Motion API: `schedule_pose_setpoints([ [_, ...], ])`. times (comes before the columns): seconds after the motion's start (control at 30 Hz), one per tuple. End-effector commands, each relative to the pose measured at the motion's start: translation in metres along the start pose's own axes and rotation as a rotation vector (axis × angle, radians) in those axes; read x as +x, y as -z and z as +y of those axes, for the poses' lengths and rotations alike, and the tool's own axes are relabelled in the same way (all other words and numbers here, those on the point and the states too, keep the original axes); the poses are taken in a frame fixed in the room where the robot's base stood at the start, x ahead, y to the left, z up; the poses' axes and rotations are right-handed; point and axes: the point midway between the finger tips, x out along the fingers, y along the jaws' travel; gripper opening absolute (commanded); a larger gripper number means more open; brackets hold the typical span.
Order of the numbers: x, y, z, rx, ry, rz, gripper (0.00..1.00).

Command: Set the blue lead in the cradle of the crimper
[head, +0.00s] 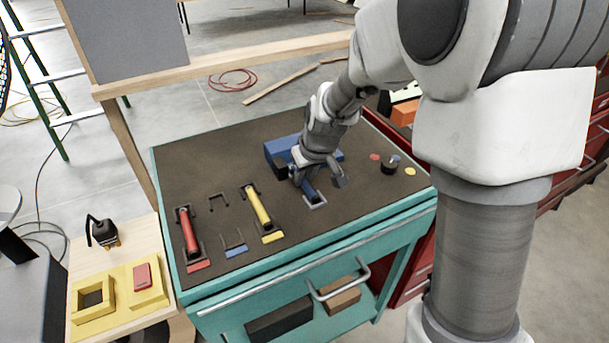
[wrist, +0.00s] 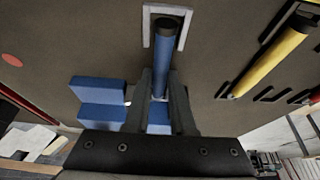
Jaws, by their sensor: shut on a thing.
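The blue lead (wrist: 171,55) is a blue cylinder with a dark end. My gripper (wrist: 160,85) is shut on it, with one finger on each side. In the head view the blue lead (head: 309,188) shows only partly below my gripper (head: 318,178). Its dark end is over or in a pale U-shaped bracket (wrist: 149,28), which also shows in the head view (head: 317,205). I cannot tell whether the lead touches the bracket. Blue blocks (wrist: 98,115), apparently the crimper, stand close beside my gripper; they also show in the head view (head: 278,149), partly hidden by my arm.
A red lead (head: 187,232) and a yellow lead (head: 258,205) lie in brackets on the dark bench top (head: 190,160). A dark knob (head: 389,167) is at the right. The front right of the top is clear.

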Motion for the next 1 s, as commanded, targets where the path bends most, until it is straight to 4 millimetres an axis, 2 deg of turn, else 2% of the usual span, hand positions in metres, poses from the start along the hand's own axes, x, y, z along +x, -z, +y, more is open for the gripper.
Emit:
schedule_pose_setpoints([
  [0.07,0.000,0.000,0.000,0.000,0.000,0.000,0.00],
  [0.1,0.000,0.000,0.000,0.000,0.000,0.000,0.28],
  [0.27,0.000,0.000,0.000,0.000,0.000,0.000,0.57],
  [0.53,0.000,0.000,0.000,0.000,0.000,-0.001,0.58],
  [0.67,-0.007,0.001,0.000,0.000,0.000,0.000,0.58],
  [0.77,-0.021,0.002,0.000,0.000,-0.001,0.003,0.58],
  [1.0,-0.075,0.002,0.001,0.001,-0.002,0.006,0.58],
])
